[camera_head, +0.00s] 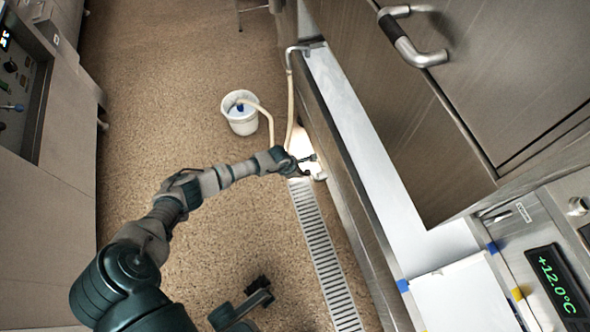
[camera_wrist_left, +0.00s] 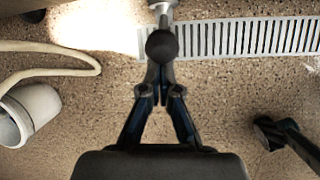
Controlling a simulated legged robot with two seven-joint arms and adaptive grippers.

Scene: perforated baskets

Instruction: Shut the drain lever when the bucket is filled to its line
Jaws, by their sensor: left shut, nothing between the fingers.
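The white bucket (camera_head: 242,121) stands on the floor left of the steel unit, with a pale hose (camera_head: 263,112) running into it. A blue patch shows inside it; I cannot make out the fill line or the level. The bucket is cut off at the left edge of the left wrist view (camera_wrist_left: 35,106). The drain lever shows in the left wrist view as a black ball knob (camera_wrist_left: 161,45) on a metal stem. My left gripper (camera_wrist_left: 160,72) is shut and empty, its tips right at the knob; contact is unclear.
A slotted floor drain (camera_head: 325,255) runs along the foot of the steel unit (camera_head: 345,170). A bright glare lies beside the lever. A display (camera_head: 558,281) reads +12.0°C at lower right. Brown speckled floor is open left of the bucket.

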